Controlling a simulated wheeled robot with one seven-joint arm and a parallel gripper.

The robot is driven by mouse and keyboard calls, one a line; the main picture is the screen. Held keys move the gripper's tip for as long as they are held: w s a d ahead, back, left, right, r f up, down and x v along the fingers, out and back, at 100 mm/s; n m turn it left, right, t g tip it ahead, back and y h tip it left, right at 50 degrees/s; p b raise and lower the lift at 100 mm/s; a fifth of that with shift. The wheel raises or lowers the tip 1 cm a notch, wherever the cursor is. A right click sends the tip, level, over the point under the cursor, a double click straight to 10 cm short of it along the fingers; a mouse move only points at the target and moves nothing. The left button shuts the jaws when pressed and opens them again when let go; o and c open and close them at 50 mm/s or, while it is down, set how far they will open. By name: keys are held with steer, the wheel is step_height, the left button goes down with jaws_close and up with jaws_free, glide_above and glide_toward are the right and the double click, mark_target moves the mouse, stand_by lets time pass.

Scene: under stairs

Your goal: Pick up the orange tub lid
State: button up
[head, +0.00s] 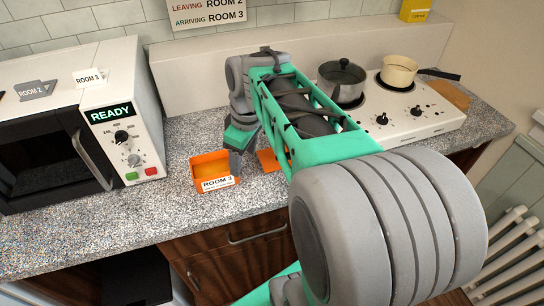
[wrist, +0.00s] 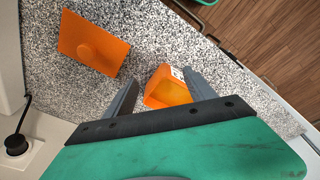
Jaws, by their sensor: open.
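The orange tub lid (wrist: 93,44) lies flat on the speckled counter, a square plate with a round knob in its middle. In the head view only part of the lid (head: 267,159) shows beside my arm. The open orange tub (head: 211,166), labelled ROOM 3, stands just left of it; the wrist view also shows the tub (wrist: 166,86). My gripper (wrist: 162,80) is open and empty. In the wrist view its fingers straddle the tub from above, with the lid outside them to the upper left. In the head view my gripper (head: 236,158) is by the tub's right side; its height is hard to tell.
A microwave (head: 84,118) stands on the left. A white hob (head: 408,108) with a lidded grey pot (head: 341,82) and a cream pan (head: 399,72) is at the right, behind my arm. Counter in front of the microwave is bare.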

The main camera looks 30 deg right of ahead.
mark_target(267, 157)
steer(key=o, duration=0.4)
steer(key=d+n, duration=0.2)
steer(key=d, duration=0.2)
steer(key=w+d+n, duration=0.1)
steer(key=d+n, duration=0.1)
steer(key=d, duration=0.3)
steer(key=w+d+n+g, duration=0.1)
steer(key=d, duration=0.4)
steer(key=shift+w+f+n+y, duration=0.1)
steer(key=shift+w+n+y, duration=0.15)
steer(key=shift+n+y, duration=0.15)
steer(key=o, duration=0.3)
steer(key=shift+n, duration=0.3)
step_height(267, 157, down, 7)
steer(key=shift+w+a+r+p, duration=0.1)
steer(key=shift+p, duration=0.6)
steer(key=shift+f, duration=0.45)
steer(key=shift+c, duration=0.5)
steer(key=c, duration=1.4)
